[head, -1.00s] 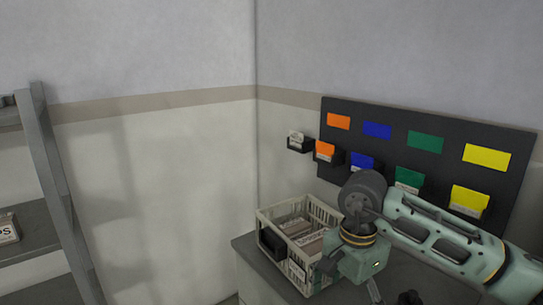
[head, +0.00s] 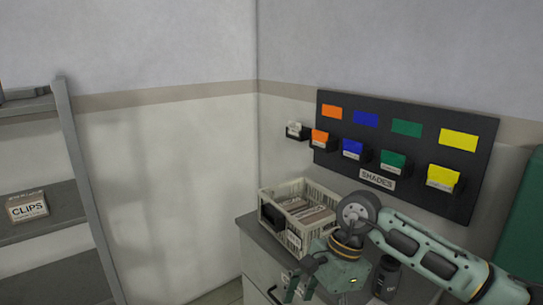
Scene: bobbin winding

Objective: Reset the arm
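My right arm comes in from the right in the head view. My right gripper (head: 301,289) hangs at its end, low in the picture, in front of the grey cabinet and the cream crate. Parts of its fingers show near the bottom edge, but their tips are small and partly hidden, so I cannot tell whether they are apart or closed. I see nothing held in it. My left arm and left gripper are out of view.
A cream crate (head: 264,193) of boxes stands on the grey cabinet (head: 258,258). A dark cylinder (head: 387,277) is behind my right arm. A black SHADES board (head: 400,140) with coloured bins hangs on the wall. Left, a shelf rack (head: 85,180) holds a CLIPS box (head: 27,206).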

